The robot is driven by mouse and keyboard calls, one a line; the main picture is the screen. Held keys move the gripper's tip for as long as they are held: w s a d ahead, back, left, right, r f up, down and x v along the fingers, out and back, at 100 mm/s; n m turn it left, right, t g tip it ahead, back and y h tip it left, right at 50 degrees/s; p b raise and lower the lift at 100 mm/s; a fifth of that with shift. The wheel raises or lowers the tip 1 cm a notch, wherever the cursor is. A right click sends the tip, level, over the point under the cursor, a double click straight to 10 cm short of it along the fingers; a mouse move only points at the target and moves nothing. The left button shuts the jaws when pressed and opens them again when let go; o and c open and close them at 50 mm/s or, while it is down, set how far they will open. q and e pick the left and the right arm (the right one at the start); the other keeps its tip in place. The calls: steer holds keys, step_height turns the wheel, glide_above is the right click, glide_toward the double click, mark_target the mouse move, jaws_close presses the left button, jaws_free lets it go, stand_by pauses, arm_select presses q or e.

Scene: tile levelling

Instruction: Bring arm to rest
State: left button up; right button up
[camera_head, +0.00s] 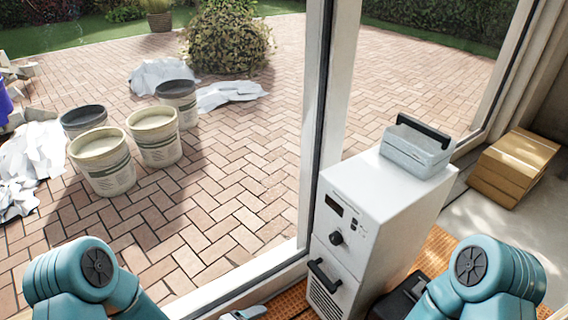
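My two teal arms show only as bent joints at the bottom edge, the left arm (88,275) at the lower left and the right arm (482,275) at the lower right. Both forearms run down out of the picture. Neither gripper can be made out, so what they hold is hidden. A small pale grey piece (245,314) is cut off at the bottom edge between the arms; I cannot tell what it is.
A white cabinet machine (365,225) stands close in front, with a grey black-handled box (417,147) on top. Orange matting (438,250) lies around it. Cardboard boxes (513,165) are at right. Outside the window frame (312,130), several buckets (155,135) stand on brick paving.

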arm_select(q)
steer(key=s+a+f+m+g+y, duration=0.25)
steer(key=s+m+g, duration=0.2)
steer(key=s, duration=0.25)
steer(key=s+a+f+m+g+y, duration=0.25)
steer(key=s+f+m, duration=0.2)
steer(key=s, duration=0.35)
step_height(320, 180, up, 22)
steer(key=h+p, duration=0.1)
steer(key=p, duration=2)
steer(key=shift+w+d, duration=0.25)
steer(key=shift+d, duration=0.15)
steer(key=c, duration=0.4)
steer(key=shift+c, duration=0.2)
steer(key=shift+a, duration=0.15)
